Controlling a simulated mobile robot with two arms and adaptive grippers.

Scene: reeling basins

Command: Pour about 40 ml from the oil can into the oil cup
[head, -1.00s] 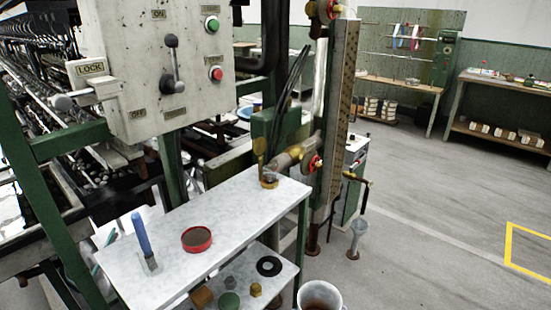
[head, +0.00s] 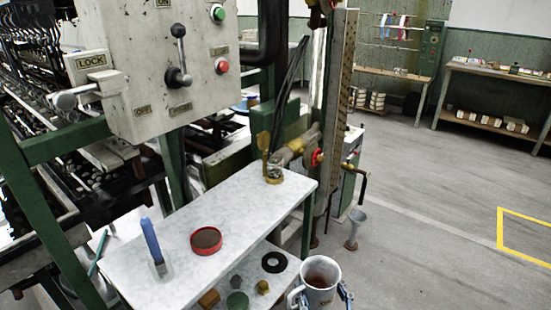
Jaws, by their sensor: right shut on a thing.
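The oil can (head: 318,283) is a pale, mug-like vessel with a handle on its left and dark brown liquid inside. It is at the bottom of the head view, in front of the shelf's right end, and looks about upright. My right gripper (head: 324,298) is shut on it; bluish finger parts show at its sides, and the rest is cut off by the picture edge. A small brass cup (head: 273,176), seemingly the oil cup, stands at the far right end of the upper shelf, apart from the can. My left gripper is not in view.
The pale upper shelf (head: 190,279) holds a red-rimmed round tin (head: 206,240) and a blue-handled tool (head: 151,242). A lower shelf holds a black ring (head: 274,262) and small parts. A brass valve and pipe (head: 295,150) stand close by the cup. Open floor lies right.

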